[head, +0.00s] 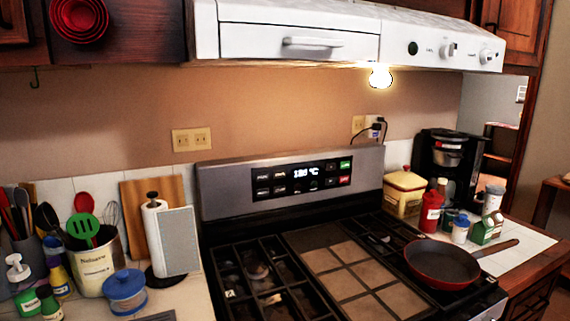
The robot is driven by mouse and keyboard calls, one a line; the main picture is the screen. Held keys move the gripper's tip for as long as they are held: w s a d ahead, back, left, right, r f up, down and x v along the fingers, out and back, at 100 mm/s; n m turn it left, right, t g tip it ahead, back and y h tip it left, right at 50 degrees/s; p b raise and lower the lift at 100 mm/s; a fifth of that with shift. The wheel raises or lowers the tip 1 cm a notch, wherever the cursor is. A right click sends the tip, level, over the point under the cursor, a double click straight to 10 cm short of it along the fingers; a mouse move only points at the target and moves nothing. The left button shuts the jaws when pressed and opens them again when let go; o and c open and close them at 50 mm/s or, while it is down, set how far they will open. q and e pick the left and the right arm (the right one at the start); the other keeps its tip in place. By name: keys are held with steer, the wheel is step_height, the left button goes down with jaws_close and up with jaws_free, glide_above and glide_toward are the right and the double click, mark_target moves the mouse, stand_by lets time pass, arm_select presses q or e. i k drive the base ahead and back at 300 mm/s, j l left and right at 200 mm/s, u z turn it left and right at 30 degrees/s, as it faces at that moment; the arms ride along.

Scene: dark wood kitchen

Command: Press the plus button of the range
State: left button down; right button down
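The range (225,190) stands in the middle of the head view, its steel back panel upright against the wall. A black control panel (300,177) sits in the back panel, with a lit white display (306,173) that shows a temperature in °C; its digits are too blurred to read surely. Small dark buttons lie on both sides of the display. At the right end are a green button (346,165) and a red button (345,180). The button labels are too small to tell which one is plus. Neither of my grippers shows.
A red pan (441,266) sits on the right of the cooktop grates. A white hood (340,35) overhangs the range. A paper towel roll (154,238) and utensil pot (95,262) stand left; bottles and a coffee maker (448,166) stand right. The control panel's front is clear.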

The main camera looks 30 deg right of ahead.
mark_target(330, 166)
steer(key=k+l+u, duration=0.1)
steer(key=l, duration=0.3)
steer(key=k+l+u, duration=0.15)
steer(key=l, duration=0.2)
steer(key=l+u, duration=0.1)
steer(key=l, duration=0.3)
steer(key=k+l+u, duration=0.15)
steer(key=l, duration=0.2)
steer(key=k+l+u, duration=0.1)
steer(key=l, duration=0.25)
steer(key=k, duration=0.1)
